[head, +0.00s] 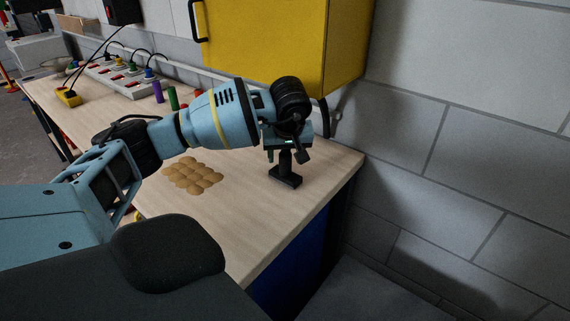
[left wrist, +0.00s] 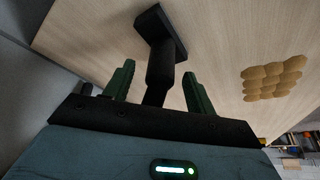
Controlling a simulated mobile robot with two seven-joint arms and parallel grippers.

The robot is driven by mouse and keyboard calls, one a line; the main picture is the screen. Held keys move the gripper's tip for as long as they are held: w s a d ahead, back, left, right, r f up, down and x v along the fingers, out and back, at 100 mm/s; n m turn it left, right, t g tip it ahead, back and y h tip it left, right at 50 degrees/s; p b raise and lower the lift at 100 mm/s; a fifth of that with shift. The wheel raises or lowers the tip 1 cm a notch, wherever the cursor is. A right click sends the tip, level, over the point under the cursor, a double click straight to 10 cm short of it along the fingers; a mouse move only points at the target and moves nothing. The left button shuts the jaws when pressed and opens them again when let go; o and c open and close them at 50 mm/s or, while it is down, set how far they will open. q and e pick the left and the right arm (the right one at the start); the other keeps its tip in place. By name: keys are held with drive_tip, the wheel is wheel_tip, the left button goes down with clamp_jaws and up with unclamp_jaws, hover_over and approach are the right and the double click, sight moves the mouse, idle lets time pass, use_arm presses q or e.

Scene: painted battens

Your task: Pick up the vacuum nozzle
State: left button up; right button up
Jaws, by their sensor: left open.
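The vacuum nozzle (head: 286,176) is black, with a flat rectangular foot and a narrower neck. It stands near the right end of the wooden workbench, foot down on the top. My left gripper (head: 284,152) is above it, pointing down, and hides the upper neck in the head view. In the left wrist view the nozzle (left wrist: 160,38) has its neck between the two green fingers of the open gripper (left wrist: 158,72). Gaps show on both sides of the neck there. My right gripper is in neither view.
A cluster of round tan pieces (head: 193,177) lies on the workbench (head: 245,213) left of the nozzle. A yellow cabinet (head: 275,40) hangs on the wall behind. Coloured cylinders (head: 172,98) and a power strip (head: 120,78) are farther back. The bench's right edge is close to the nozzle.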

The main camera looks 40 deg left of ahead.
sight(285, 159)
use_arm(q)
drive_tip(key=shift+x, duration=1.55)
drive_tip(key=shift+r, duration=0.1)
drive_tip(key=c, duration=1.1)
